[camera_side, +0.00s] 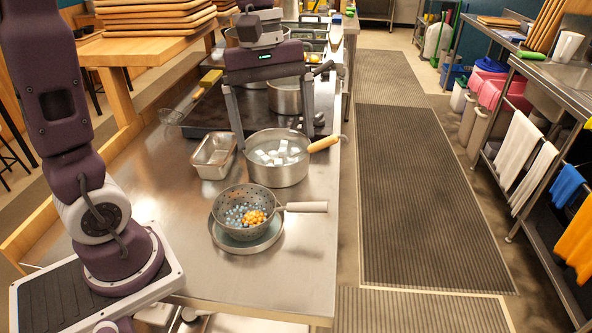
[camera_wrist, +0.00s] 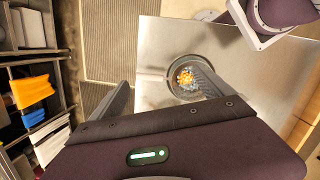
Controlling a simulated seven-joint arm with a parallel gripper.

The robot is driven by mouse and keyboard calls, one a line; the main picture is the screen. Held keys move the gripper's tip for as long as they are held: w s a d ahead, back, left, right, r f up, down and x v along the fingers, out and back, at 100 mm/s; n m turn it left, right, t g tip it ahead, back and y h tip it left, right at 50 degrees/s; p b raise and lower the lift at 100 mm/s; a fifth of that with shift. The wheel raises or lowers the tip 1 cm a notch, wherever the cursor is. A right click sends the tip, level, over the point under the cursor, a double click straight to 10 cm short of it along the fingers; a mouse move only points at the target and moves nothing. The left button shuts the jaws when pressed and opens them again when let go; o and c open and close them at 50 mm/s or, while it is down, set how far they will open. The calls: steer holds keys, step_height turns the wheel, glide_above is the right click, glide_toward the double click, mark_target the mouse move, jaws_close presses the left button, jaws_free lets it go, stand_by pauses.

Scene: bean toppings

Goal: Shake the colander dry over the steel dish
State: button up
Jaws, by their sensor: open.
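The grey perforated colander (camera_side: 224,200) sits in the shallow round steel dish (camera_side: 248,249) at the near part of the counter in the side view. It holds orange beans (camera_side: 255,217) and pale blue beads (camera_side: 234,217). Its light handle (camera_side: 306,207) points right. My gripper (camera_side: 275,142) is open and empty, its two fingers spread wide, farther back than the colander and seemingly above the pot. In the wrist view the colander's contents (camera_wrist: 186,76) show near the right finger, which partly covers the colander. The gripper touches neither colander nor handle.
A steel pot (camera_side: 277,176) with white cubes and a wooden-handled tool (camera_side: 325,143) stands just behind the colander. A rectangular metal tin (camera_side: 212,157) is left of the pot. Bare counter (camera_side: 290,260) lies in front and right, ending at an edge above the floor mat (camera_side: 420,200).

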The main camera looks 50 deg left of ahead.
steer(key=w+a+f+n+g+h, duration=0.2)
steer(key=w+a+f+n+g, duration=0.1)
steer(key=w+f+n, duration=0.45)
steer(key=n+g+h, duration=0.2)
steer(key=n+h, duration=0.1)
steer(key=n, duration=0.3)
glide_toward(308, 207)
steer(key=shift+w+a+f+x, duration=0.1)
steer(key=shift+f+x, duration=0.05)
steer(key=shift+x, duration=1.55)
steer(key=shift+w+a+f+x, duration=0.1)
steer(key=shift+x, duration=1.6)
steer(key=shift+w+a+f+x, duration=0.1)
steer(key=shift+f+x, duration=0.05)
steer(key=shift+x, duration=1.55)
jaws_close()
